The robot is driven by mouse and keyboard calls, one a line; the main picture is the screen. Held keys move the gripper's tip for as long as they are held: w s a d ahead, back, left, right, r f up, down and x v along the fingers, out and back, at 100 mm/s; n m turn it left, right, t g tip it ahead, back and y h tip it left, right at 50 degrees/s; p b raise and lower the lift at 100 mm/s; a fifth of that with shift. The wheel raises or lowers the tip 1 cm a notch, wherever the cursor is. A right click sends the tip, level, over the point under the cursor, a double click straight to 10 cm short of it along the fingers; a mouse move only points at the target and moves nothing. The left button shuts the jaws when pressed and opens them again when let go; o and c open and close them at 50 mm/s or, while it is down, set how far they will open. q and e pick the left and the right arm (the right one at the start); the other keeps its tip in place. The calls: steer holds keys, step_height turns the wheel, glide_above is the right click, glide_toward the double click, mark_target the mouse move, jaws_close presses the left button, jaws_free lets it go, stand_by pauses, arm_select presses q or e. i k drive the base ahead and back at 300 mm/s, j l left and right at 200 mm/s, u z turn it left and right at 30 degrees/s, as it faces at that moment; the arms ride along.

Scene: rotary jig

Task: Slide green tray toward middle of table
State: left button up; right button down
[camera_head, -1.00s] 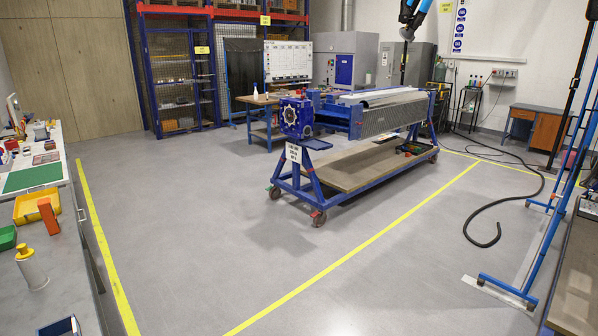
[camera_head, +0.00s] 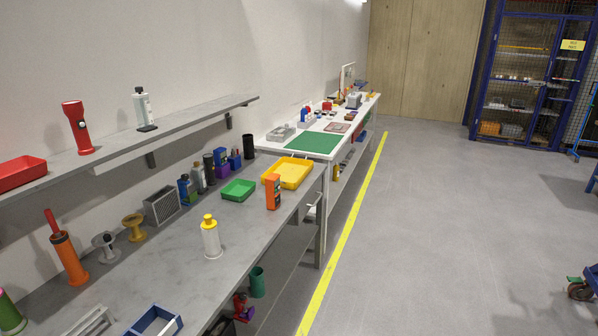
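The green tray (camera_head: 238,190) lies on the grey workbench (camera_head: 160,258), toward its back edge and left of a yellow tray (camera_head: 287,173). It looks small, shallow and empty. An orange box (camera_head: 273,192) stands upright in front of the yellow tray. A white bottle with a yellow cap (camera_head: 211,238) stands on the bench nearer to me than the green tray. Neither of my grippers shows in the head view.
Jars and boxes line the bench's wall side, including a grey crate (camera_head: 162,205) and an orange flashlight (camera_head: 69,258). A blue open box (camera_head: 155,322) sits at the near edge. A shelf (camera_head: 120,142) overhangs the back. Open floor (camera_head: 430,240) lies to the right.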

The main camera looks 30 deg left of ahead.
mark_target(238, 189)
steer(key=i+j+u, duration=0.1)
steer(key=i+u, duration=0.2)
steer(key=u, duration=0.15)
steer(key=i+u, duration=0.25)
steer(key=u, duration=0.2)
steer(key=i+l+u, duration=0.15)
steer(key=i+u, duration=0.25)
steer(key=i+l+u, duration=0.15)
steer(key=u, duration=0.3)
steer(key=i+l+u, duration=0.2)
steer(key=l+u, duration=0.25)
steer(key=i+l+u, duration=0.2)
steer(key=u, duration=0.25)
